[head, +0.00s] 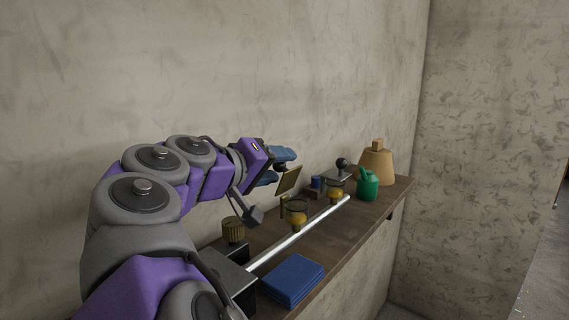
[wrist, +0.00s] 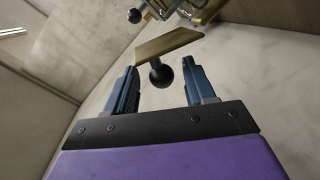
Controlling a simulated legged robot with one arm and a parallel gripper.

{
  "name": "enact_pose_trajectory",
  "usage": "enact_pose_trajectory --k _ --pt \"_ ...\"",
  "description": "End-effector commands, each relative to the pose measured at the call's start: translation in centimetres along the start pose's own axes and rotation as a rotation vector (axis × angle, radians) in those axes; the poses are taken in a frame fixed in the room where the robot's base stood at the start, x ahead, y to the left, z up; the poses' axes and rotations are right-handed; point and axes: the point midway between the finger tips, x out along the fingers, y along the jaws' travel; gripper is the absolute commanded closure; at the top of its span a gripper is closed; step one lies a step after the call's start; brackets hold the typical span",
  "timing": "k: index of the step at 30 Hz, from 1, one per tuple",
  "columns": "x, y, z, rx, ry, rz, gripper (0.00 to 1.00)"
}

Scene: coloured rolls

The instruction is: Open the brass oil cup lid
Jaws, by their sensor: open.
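A brass oil cup (head: 297,218) stands on the shelf's metal rail. A flat brass lid (head: 289,180) stands steeply tilted above and behind it, apart from its rim. In the wrist view the lid (wrist: 168,46) shows as a slanted plate with a round black knob (wrist: 161,76) on a short stem. My gripper (head: 281,166) is open at the lid's knob side. In the wrist view my gripper's blue fingers (wrist: 162,86) stand either side of the knob, with gaps on both sides. A second brass cup (head: 335,191) stands farther along the rail.
The wooden shelf (head: 340,236) runs along the wall. The wall is close behind my arm.

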Motion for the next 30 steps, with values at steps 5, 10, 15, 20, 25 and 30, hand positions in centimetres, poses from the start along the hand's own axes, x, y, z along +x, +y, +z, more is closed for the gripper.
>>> enact_pose_trajectory --k 5,10,15,20,25,30 --pt "2.2 -0.2 -0.1 -0.002 -0.005 0.0 0.46" --pt "3.2 -0.2 -0.1 -0.001 -0.001 0.0 0.46" --pt "3.4 -0.1 -0.1 0.001 0.001 -0.001 0.46" --pt "3.5 0.0 0.0 0.002 0.001 -0.001 0.5" --pt "3.5 0.0 0.0 0.001 0.0 -0.001 0.66" --pt "3.4 -0.1 0.0 0.0 0.0 -0.001 0.82"
